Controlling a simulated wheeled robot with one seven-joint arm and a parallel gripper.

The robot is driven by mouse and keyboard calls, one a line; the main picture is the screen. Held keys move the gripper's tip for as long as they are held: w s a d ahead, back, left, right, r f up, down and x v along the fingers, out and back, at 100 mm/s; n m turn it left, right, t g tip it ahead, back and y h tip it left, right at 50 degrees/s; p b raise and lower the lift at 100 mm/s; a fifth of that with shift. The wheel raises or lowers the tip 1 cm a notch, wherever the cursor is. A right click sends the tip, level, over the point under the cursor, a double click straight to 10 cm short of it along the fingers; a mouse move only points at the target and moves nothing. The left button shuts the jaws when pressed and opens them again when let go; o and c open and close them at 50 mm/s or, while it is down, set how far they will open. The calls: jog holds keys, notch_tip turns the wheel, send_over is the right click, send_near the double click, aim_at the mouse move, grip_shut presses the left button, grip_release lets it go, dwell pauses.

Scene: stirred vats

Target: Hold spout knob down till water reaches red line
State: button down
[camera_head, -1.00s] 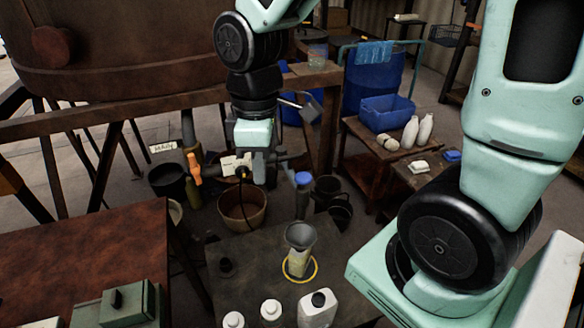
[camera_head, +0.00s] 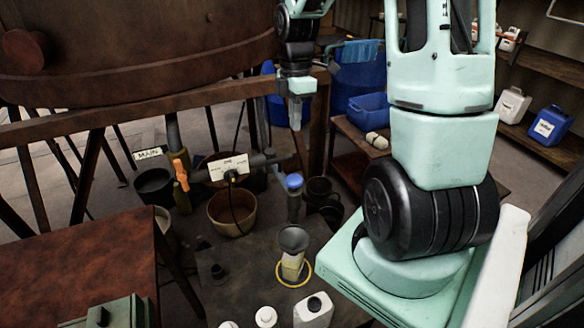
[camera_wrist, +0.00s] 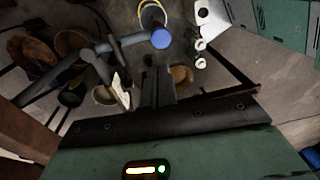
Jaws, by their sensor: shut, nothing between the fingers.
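The blue spout knob (camera_head: 293,181) tops a short grey spout at the end of the horizontal pipe. It also shows in the wrist view (camera_wrist: 161,39). Below and in front of it, a grey funnel (camera_head: 294,239) sits in a pale container (camera_head: 292,266) inside a yellow ring on the dark table. I cannot make out a red line or a water level. My gripper (camera_head: 296,124) is shut and empty, pointing down. It appears above the knob in the head view, apart from it. Its dark fingers show in the wrist view (camera_wrist: 158,88).
An orange handle (camera_head: 181,176) and a white tag (camera_head: 229,167) are on the pipework left of the knob. A MAIN sign (camera_head: 148,153) hangs farther left. White bottles (camera_head: 313,310) stand at the table's front. A brown bucket (camera_head: 232,211) stands behind the table.

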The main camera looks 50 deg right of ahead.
aim_at(294, 178)
jog(key=f, duration=0.4)
jog(key=a+f+p, duration=0.1)
jog(key=f, duration=0.4)
jog(key=s+f, duration=0.1)
jog(key=f, duration=0.4)
jog(key=shift+a+p, duration=0.2)
jog(key=shift+p, duration=0.2)
jog(key=shift+f, duration=0.1)
